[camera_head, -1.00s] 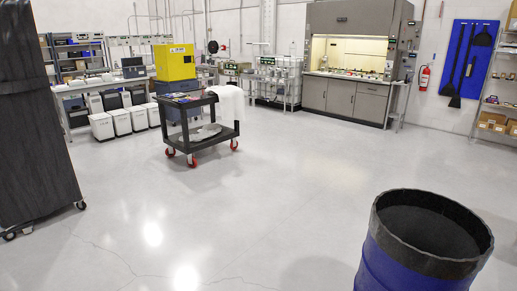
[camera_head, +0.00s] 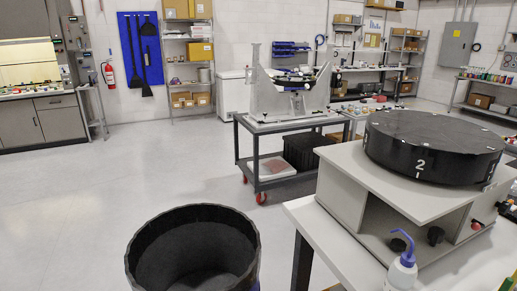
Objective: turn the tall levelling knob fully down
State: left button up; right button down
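Neither of my grippers shows in the head view. A grey metal fixture (camera_head: 262,97) with two upright side plates stands on a dark wheeled cart (camera_head: 255,187) in the middle distance. It holds blue and black parts between the plates. I cannot tell which part is the tall levelling knob.
A large open black bin (camera_head: 135,262) stands in the near foreground. A white table (camera_head: 312,222) fills the lower right, with a blue-tipped wash bottle (camera_head: 402,272) at its front. Shelves (camera_head: 190,84) line the back wall. The floor (camera_head: 75,200) on the left is clear.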

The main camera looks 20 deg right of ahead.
aim_at(435, 234)
jog(key=i+z, duration=0.15)
jog(key=z, duration=0.3)
jog(key=i+z, duration=0.2)
jog(key=z, duration=0.25)
jog(key=i+j+z, duration=0.1)
jog(key=z, duration=0.35)
jog(key=i+j+z, duration=0.2)
jog(key=z, duration=0.25)
